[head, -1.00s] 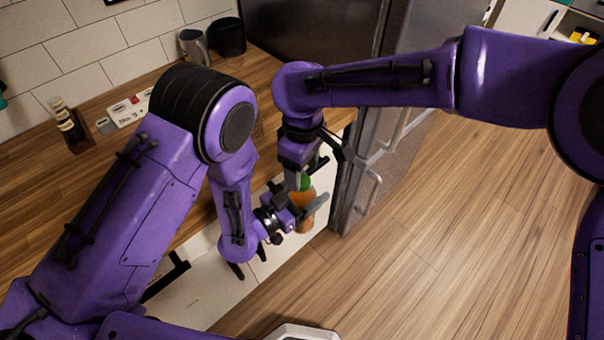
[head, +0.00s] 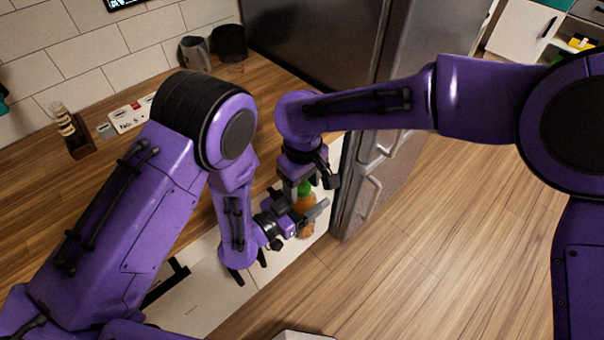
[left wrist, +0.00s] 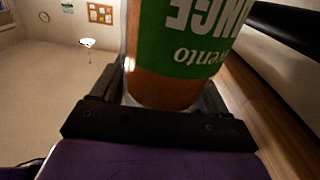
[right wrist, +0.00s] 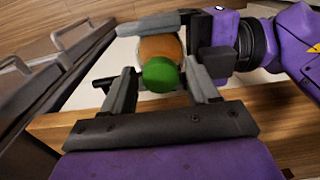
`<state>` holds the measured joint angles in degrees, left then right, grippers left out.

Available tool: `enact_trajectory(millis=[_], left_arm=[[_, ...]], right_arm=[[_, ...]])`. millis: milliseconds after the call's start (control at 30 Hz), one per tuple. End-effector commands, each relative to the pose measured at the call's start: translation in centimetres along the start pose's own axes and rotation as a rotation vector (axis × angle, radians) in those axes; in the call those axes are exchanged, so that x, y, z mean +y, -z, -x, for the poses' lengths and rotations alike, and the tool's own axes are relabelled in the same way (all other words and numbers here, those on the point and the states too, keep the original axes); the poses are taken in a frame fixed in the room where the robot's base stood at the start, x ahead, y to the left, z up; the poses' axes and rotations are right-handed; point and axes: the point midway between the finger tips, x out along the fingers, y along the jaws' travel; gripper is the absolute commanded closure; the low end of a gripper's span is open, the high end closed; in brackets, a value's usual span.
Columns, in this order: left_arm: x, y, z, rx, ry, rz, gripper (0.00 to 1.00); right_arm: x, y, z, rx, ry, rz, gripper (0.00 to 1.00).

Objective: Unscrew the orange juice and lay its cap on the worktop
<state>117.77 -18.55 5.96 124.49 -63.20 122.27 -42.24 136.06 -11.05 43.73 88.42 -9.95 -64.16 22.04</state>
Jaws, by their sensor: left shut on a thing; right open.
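The orange juice bottle (head: 306,205) has an orange body, a green label and a green cap (right wrist: 161,75). My left gripper (head: 300,216) is shut around the bottle's body and holds it off the floor in front of the cabinet. The green label with its upside-down lettering fills the top of the left wrist view (left wrist: 190,45). My right gripper (right wrist: 163,88) is open above the bottle, with its fingers on either side of the green cap. In the right wrist view the cap is on the bottle, and gaps show between cap and fingers.
The wooden worktop (head: 110,185) lies to the left, with a wooden rack (head: 72,135), a small sign (head: 130,115), a metal jug (head: 196,53) and a dark canister (head: 230,43). The fridge (head: 385,90) stands just right of the grippers.

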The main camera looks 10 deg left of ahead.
Motion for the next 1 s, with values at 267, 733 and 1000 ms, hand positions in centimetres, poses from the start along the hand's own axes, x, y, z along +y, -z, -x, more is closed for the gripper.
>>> enact_trajectory(millis=[267, 733, 1000], left_arm=[[-0.02, 0.06, -0.03, 0.002, 0.000, 0.000, 1.00], [-0.02, 0.04, 0.00, 0.001, 0.000, 0.000, 1.00], [-0.09, 0.03, 0.03, 0.000, 0.003, 0.000, 1.00]], right_arm=[[0.01, -0.01, 0.01, 0.000, -0.001, 0.001, 0.70], [0.08, -0.03, 0.07, 0.000, -0.003, 0.078, 0.96], [0.19, -0.19, 0.05, -0.002, -0.004, 0.080, 0.97]])
